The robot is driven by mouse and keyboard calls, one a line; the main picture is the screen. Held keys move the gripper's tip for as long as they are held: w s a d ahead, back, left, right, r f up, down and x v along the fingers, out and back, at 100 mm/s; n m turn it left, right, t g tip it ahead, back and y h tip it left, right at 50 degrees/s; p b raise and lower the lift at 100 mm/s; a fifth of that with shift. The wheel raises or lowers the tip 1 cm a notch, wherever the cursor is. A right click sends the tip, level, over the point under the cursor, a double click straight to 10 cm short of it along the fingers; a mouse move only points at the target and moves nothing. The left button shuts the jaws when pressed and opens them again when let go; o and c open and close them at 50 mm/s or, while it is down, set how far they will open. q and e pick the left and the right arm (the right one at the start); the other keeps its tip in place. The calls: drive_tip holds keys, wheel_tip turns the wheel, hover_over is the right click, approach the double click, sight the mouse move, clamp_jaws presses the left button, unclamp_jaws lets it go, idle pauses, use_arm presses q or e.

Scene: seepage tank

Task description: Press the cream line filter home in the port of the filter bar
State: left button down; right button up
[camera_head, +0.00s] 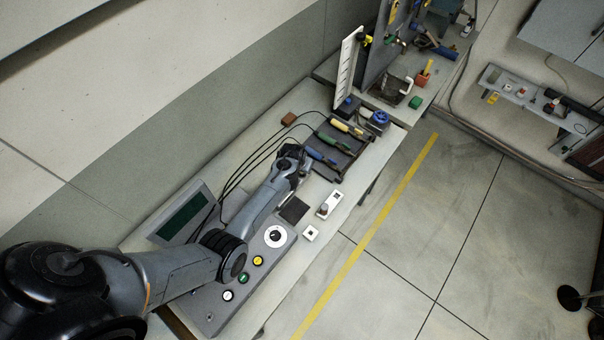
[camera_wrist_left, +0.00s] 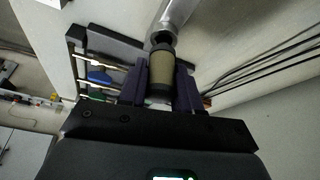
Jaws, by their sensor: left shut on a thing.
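My left gripper (camera_wrist_left: 160,75) is shut on the cream line filter (camera_wrist_left: 161,72), a short cylinder with dark end bands, looking olive in the shade of the left wrist view. A shiny grey cylinder (camera_wrist_left: 175,15) stands directly beyond the filter's far end, in line with it. I take it for part of the filter bar; whether the two touch I cannot tell. In the head view my left gripper (camera_head: 299,167) is over the bench beside the tool rack, and its own wrist hides the filter and the port. My right gripper is in neither view.
A dark tool rack (camera_head: 337,147) with coloured handles lies just beyond the gripper. A black pad (camera_head: 294,210), a white block with a knob (camera_head: 328,204) and a small white block (camera_head: 310,233) lie nearby. A button panel (camera_head: 240,275) and cables (camera_head: 250,160) flank the arm.

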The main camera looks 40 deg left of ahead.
use_arm(q)
drive_tip(key=shift+f, duration=0.7)
idle(2.0)
drive_tip(key=c, duration=0.7)
unclamp_jaws()
drive_tip(key=shift+r, duration=0.15)
drive_tip(key=v, duration=1.1)
drive_tip(key=shift+s+r, duration=0.15)
drive_tip(key=shift+r, duration=0.2)
